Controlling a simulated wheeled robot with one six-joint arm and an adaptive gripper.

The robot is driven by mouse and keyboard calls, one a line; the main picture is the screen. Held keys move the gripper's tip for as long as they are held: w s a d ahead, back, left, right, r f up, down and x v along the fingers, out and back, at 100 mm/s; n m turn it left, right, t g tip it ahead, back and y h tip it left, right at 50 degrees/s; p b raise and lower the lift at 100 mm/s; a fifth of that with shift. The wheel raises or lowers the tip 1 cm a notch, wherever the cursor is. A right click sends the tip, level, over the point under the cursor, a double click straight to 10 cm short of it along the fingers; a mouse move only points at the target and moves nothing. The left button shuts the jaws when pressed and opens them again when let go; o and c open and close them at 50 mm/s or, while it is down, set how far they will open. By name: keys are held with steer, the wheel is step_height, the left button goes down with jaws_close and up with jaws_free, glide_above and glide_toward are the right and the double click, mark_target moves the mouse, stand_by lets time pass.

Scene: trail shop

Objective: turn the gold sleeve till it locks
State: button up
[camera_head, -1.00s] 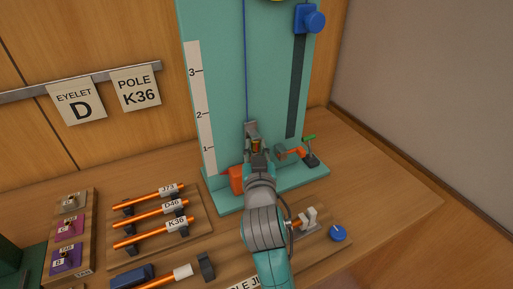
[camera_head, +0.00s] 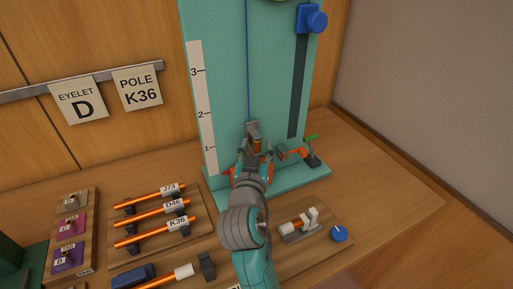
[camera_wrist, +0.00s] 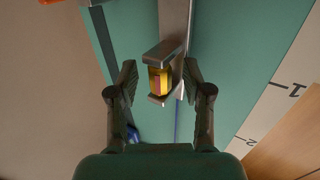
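The gold sleeve (camera_wrist: 155,80) sits in a grey bracket on the teal stand, between the bracket's two grey jaws in the wrist view. It also shows small in the head view (camera_head: 257,145). My gripper (camera_wrist: 159,72) is open, one dark finger on each side of the sleeve with a visible gap to both. In the head view my gripper (camera_head: 256,157) is just in front of and below the bracket. Nothing is held. Whether the sleeve is locked cannot be told.
A teal stand (camera_head: 225,80) carries a scale, a blue cord and a blue knob (camera_head: 315,20). An orange clamp with a green lever (camera_head: 309,138) stands close to the right of my gripper. A rack of orange poles (camera_head: 150,207) lies left, a blue dial (camera_head: 339,233) front right.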

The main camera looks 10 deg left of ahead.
steer(key=shift+s, duration=0.15)
steer(key=s, duration=1.1)
steer(key=shift+s+d, duration=0.25)
steer(key=shift+s, duration=0.1)
